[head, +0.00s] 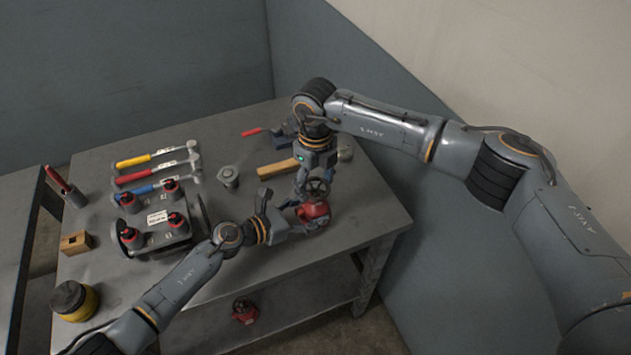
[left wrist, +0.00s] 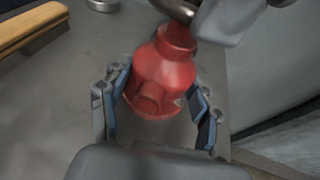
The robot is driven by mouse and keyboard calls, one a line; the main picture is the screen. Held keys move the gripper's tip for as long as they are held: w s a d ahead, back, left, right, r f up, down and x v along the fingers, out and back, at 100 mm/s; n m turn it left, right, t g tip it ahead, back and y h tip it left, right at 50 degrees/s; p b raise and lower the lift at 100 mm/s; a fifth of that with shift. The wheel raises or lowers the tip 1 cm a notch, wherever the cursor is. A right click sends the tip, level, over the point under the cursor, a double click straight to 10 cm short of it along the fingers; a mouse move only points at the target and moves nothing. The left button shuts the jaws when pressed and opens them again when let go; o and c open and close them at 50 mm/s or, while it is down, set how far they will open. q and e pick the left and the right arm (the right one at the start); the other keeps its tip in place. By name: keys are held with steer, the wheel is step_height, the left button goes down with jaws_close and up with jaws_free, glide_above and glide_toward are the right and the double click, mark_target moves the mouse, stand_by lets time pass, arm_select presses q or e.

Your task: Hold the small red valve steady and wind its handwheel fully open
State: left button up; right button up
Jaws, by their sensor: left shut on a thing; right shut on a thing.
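The small red valve (head: 314,217) stands near the right front edge of the grey metal table. Its dark handwheel (head: 318,188) is on top. My left gripper (head: 296,212) comes in from the left and is shut on the valve body. In the left wrist view its two fingers (left wrist: 158,108) sit on either side of the red body (left wrist: 165,72), and the handwheel is partly cut off at the top. My right gripper (head: 310,180) reaches down from above and is shut on the handwheel, hiding part of it.
Several hammers (head: 152,162) and a rack of black-and-red parts (head: 150,242) lie to the left. A grey fitting (head: 229,178) and a wooden handle (head: 278,168) lie behind the valve. A yellow-black jar (head: 82,304) is front left. Another red valve (head: 244,312) sits on the lower shelf.

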steer(key=n, duration=0.5)
steer(key=shift+n, duration=0.3)
arm_select(q)
steer(key=shift+s, duration=0.1)
arm_select(e)
steer(key=n, duration=0.5)
steer(key=shift+n, duration=0.3)
steer(key=n, duration=0.5)
steer(key=shift+s+f, duration=0.1)
arm_select(q)
steer(key=shift+f, duration=0.1)
arm_select(e)
steer(key=n, duration=0.5)
steer(key=shift+s+a, duration=0.1)
steer(key=shift+n, duration=0.3)
steer(key=o, duration=1.1)
steer(key=shift+o, duration=0.2)
